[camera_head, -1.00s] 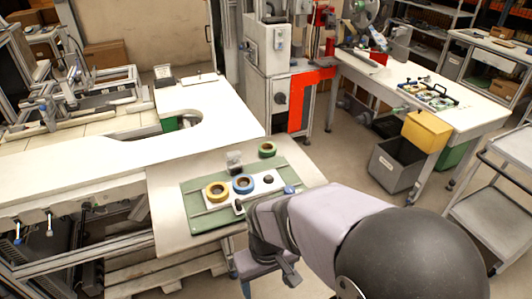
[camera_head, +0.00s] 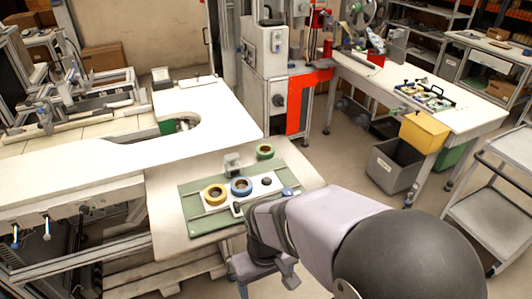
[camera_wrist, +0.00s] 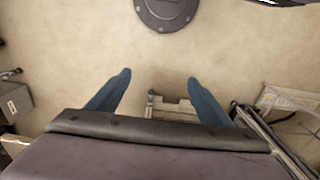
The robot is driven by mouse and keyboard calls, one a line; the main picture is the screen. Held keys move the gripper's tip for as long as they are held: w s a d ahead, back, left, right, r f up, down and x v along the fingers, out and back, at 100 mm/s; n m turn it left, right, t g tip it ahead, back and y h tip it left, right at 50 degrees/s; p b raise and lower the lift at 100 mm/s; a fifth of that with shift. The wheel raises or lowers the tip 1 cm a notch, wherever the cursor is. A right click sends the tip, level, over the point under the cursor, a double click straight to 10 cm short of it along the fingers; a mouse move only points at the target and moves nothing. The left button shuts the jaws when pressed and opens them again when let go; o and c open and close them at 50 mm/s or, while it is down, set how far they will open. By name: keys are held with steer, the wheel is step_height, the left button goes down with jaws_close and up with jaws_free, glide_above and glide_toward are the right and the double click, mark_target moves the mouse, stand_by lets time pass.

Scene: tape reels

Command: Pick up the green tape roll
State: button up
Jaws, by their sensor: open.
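The green tape roll (camera_head: 265,151) lies flat on the pale table, just beyond the far edge of the green board, with its brown core showing. A yellow tape roll (camera_head: 214,194) and a blue tape roll (camera_head: 241,187) lie side by side on the board's white strip. My gripper shows in the wrist view as two blue fingers (camera_wrist: 158,80), spread apart with nothing between them and bare floor beyond. No tape roll shows in the wrist view. In the head view my arm hides most of the gripper, at the near right of the board, apart from the green roll.
The green board (camera_head: 200,227) lies on the table (camera_head: 168,215). A small clear-and-grey item (camera_head: 232,162) stands left of the green roll. A small dark round piece (camera_head: 266,181) sits on the strip. The table right of the green roll is clear.

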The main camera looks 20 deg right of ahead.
steer(key=w+d+r+m+t, duration=0.1)
steer(key=w+r, duration=0.2)
steer(key=w, duration=0.3)
steer(key=w+r+t+p, duration=0.1)
steer(key=w+r, duration=0.1)
steer(key=w, duration=0.5)
steer(key=w+d+r+m, duration=0.1)
steer(key=w+r, duration=0.2)
steer(key=w, duration=0.4)
steer(key=shift+w+d+r+m+t+p, duration=0.2)
steer(key=shift+d+r+m+t+p, duration=0.1)
steer(key=shift+r+t+p, duration=0.1)
steer(key=w+d+r+m+t+h+p, duration=0.1)
steer(key=w+d+r, duration=0.2)
steer(key=w, duration=0.4)
steer(key=w+d+r+m+t+p, duration=0.1)
steer(key=w+d+r, duration=0.15)
steer(key=w, duration=0.55)
steer(key=m+g+h+p, duration=0.1)
steer(key=p, duration=0.2)
glide_toward(265, 148)
steer(key=shift+s+a+f, duration=0.1)
steer(key=shift+s+f, duration=0.25)
steer(key=shift+f, duration=0.2)
steer(key=shift+s+a+f, duration=0.15)
steer(key=shift+s+f, duration=0.25)
steer(key=shift+f, duration=0.15)
steer(key=shift+f, duration=0.1)
